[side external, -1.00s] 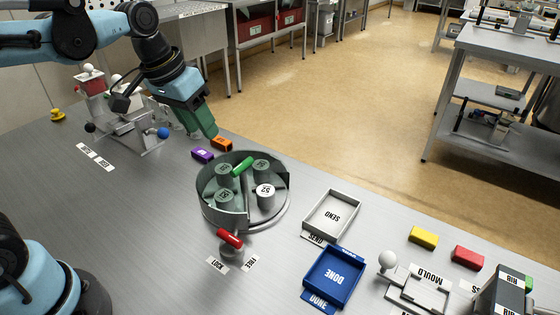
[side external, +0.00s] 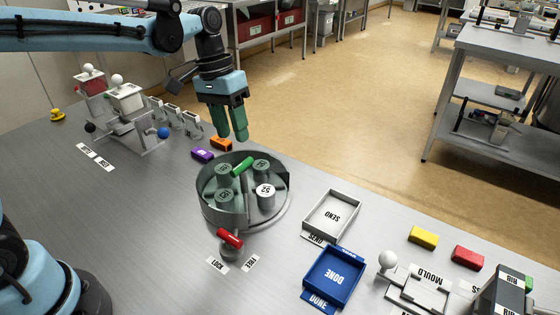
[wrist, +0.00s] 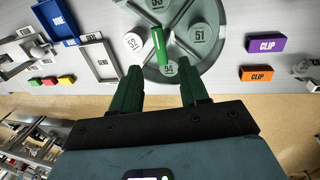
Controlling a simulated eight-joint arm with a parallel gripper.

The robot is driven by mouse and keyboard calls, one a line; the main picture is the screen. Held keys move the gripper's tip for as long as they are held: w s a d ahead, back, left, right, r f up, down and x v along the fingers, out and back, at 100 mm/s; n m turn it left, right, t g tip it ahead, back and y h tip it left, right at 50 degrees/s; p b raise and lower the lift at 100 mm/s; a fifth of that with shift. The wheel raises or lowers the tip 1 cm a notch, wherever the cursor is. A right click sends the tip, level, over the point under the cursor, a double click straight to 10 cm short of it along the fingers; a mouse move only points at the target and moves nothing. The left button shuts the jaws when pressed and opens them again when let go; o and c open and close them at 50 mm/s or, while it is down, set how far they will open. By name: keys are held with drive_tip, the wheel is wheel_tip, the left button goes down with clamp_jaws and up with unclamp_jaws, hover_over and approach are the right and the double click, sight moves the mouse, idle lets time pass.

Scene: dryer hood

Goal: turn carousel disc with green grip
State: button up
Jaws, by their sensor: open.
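The round grey carousel disc (side external: 219,183) sits on the table under a hood with several numbered grey posts, and a whitish post marked 52 (side external: 265,191) shows in the open part. The green grip (side external: 242,165) lies across the top of the disc; it also shows in the wrist view (wrist: 159,45). My gripper (side external: 233,140) is open and empty, pointing down behind the disc, above and apart from the green grip. In the wrist view its green fingers (wrist: 162,75) stand apart, with the grip's near end beyond the gap between them. A red handle (side external: 230,238) stands at the disc's front, between LOCK and FREE labels.
Purple (side external: 202,155) and orange (side external: 221,144) clip blocks lie behind the disc. A white SEND tray (side external: 320,236) and a blue DONE tray (side external: 334,297) stand to the right. A lever fixture (side external: 130,130) stands at left. The table's left front is clear.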

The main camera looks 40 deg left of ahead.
sight(241, 164)
drive_tip(key=f, duration=0.3)
drive_tip(key=d+f, duration=0.1)
drive_tip(key=f, duration=0.3)
drive_tip(key=shift+d, duration=0.2)
drive_tip(key=shift+c, duration=0.2)
clamp_jaws()
